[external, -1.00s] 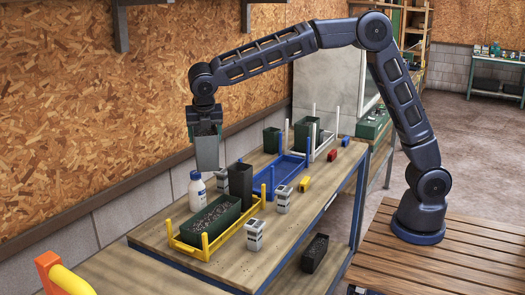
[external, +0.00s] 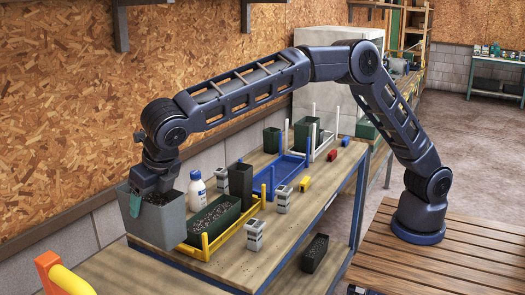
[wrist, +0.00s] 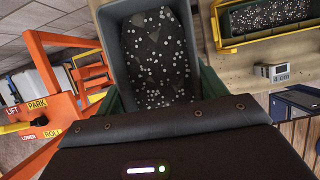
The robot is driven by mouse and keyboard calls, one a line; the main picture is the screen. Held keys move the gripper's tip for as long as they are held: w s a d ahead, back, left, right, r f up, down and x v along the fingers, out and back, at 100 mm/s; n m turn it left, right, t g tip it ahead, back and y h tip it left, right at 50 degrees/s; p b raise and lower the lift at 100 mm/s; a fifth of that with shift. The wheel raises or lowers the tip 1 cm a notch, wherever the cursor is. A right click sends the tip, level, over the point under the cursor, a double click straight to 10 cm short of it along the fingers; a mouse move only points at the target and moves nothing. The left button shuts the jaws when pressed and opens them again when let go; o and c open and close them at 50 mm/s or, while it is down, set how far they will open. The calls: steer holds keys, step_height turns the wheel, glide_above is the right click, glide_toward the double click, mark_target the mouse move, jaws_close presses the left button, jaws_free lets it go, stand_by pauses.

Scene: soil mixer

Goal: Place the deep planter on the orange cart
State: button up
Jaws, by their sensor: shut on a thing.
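The deep planter (external: 165,222) is a grey tub with dark, speckled soil in it. My gripper (external: 150,193) is shut on it, with a green finger over the near wall. It hangs upright, or nearly so, at the front left of the wooden bench. In the wrist view the planter (wrist: 112,45) fills the top middle, its soil facing the camera. The orange cart (external: 60,275) shows only as an orange and yellow frame corner at the lower left. In the wrist view its orange frame (wrist: 80,40) is left of the planter, with LIFT, PARK, LOWER and ROLL labels.
A yellow rack (external: 203,250) with a green soil trough stands right beside the held planter. A white bottle (external: 197,190), a tall dark pot (external: 240,182) and a blue rack (external: 283,172) are on the bench. A wood-board wall (external: 60,120) runs behind.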

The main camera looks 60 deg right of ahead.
mark_target(168, 243)
steer(key=shift+s+a+f, duration=0.15)
steer(key=shift+s+a, duration=0.4)
steer(key=shift+a, duration=0.25)
step_height(168, 243, down, 20)
steer(key=o, duration=1.2)
steer(key=v, duration=1.2)
steer(key=shift+s, duration=0.15)
